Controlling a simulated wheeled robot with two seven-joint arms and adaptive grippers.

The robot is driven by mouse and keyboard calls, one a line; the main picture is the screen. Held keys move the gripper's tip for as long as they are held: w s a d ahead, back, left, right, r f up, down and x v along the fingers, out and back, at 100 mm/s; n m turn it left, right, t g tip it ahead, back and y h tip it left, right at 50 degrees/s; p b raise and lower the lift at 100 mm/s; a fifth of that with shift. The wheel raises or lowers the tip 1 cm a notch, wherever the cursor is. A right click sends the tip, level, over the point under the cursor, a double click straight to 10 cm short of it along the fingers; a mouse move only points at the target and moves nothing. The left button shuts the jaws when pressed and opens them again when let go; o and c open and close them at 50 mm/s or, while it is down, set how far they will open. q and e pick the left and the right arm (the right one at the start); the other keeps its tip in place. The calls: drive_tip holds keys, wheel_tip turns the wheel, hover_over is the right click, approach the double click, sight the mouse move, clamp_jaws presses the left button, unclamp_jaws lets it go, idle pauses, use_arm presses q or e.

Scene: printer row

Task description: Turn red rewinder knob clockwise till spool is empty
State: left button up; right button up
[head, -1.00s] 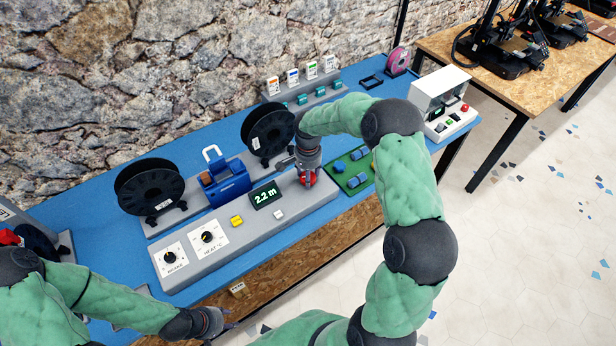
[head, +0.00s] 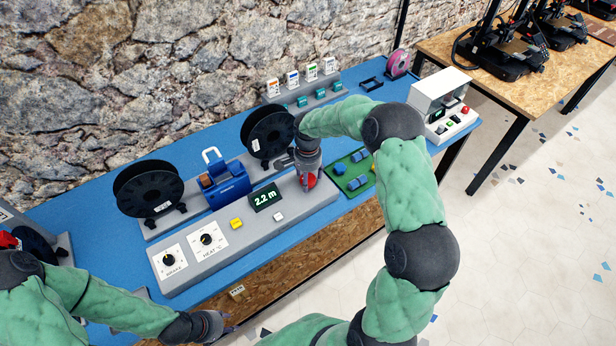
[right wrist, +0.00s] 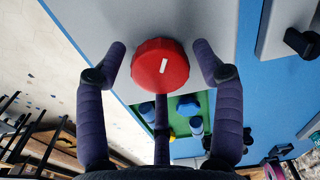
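The red rewinder knob (head: 311,181) sits at the right end of the grey rewinder panel (head: 150,268). My right gripper (right wrist: 160,52) is open around the knob, one finger on each side with visible gaps. In the right wrist view the knob (right wrist: 160,66) shows a short white mark. Two dark spools stand behind the panel: a left one (head: 149,187) and a right one (head: 267,132). How much filament each holds is hard to tell. The display (head: 265,198) reads 2.2 m. My left gripper (head: 216,326) is low at the left front, away from the panel, its fingers unclear.
A blue splicer box (head: 226,184) stands between the spools. A yellow button (head: 236,223), a white button and two dials are on the panel. A green mat (head: 352,178) with blue parts lies right of the knob. A white machine (head: 440,103) stands at the far right.

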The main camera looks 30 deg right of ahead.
idle(0.3)
wheel_tip(320, 180, up, 12)
idle(0.6)
idle(0.4)
